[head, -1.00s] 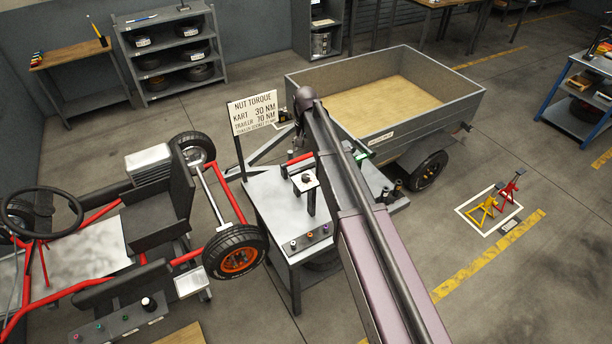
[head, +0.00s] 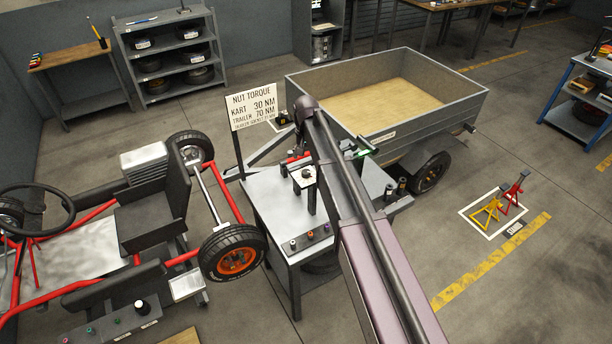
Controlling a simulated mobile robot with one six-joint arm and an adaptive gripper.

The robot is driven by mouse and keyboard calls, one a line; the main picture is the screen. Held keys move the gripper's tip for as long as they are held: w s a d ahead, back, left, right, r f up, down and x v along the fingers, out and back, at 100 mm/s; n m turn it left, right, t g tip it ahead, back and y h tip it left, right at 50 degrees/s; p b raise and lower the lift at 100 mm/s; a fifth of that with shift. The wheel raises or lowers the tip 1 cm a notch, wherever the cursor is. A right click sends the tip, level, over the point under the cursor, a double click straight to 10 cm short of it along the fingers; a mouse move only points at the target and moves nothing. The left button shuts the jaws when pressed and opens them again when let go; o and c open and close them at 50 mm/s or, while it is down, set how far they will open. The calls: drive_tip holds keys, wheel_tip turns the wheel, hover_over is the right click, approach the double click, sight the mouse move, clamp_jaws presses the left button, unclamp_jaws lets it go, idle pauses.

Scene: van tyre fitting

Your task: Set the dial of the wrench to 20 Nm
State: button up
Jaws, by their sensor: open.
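A grey work table (head: 270,205) stands mid-picture, between the kart and the trailer. On it, partly behind my arm, is a red part (head: 299,157), possibly a wrench handle. A green part (head: 363,152) shows on the other side of my arm. I cannot tell which of these belongs to the wrench, and no dial reading is legible. A pale block with a dark spot (head: 304,176) sits on a dark post on the table. My arm reaches over the table; my gripper is hidden behind it.
A torque sign (head: 253,107) stands behind the table, reading kart 30 Nm and trailer 70 Nm. The kart (head: 150,215) is at left, the trailer (head: 440,110) behind right. A strip of small coloured sockets (head: 310,239) lies along the table's front.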

sight(306, 172)
drive_tip(key=shift+f+b, duration=3.25)
drive_tip(key=shift+f, duration=0.3)
clamp_jaws()
